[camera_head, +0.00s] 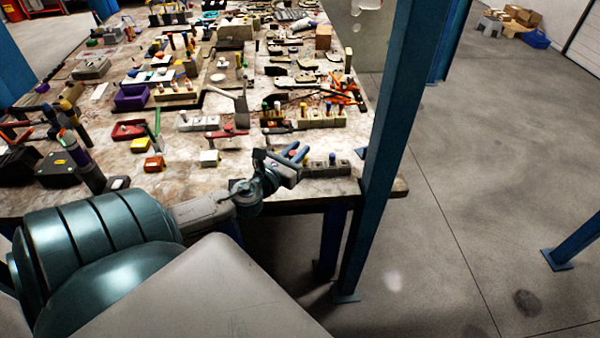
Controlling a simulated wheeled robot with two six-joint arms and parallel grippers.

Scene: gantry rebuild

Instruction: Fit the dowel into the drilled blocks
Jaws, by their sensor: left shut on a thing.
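The blocks' dark holes or short pegs are too small to tell apart. The gripper overlaps the left part of the row, and I cannot tell whether the held thing touches a block. My right gripper is out of view.
The workbench (190,190) is crowded with tools, bins and blocks with coloured pegs. A red tool (228,133) and a white block (209,158) lie left of the gripper. A blue post (385,140) stands close on the right.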

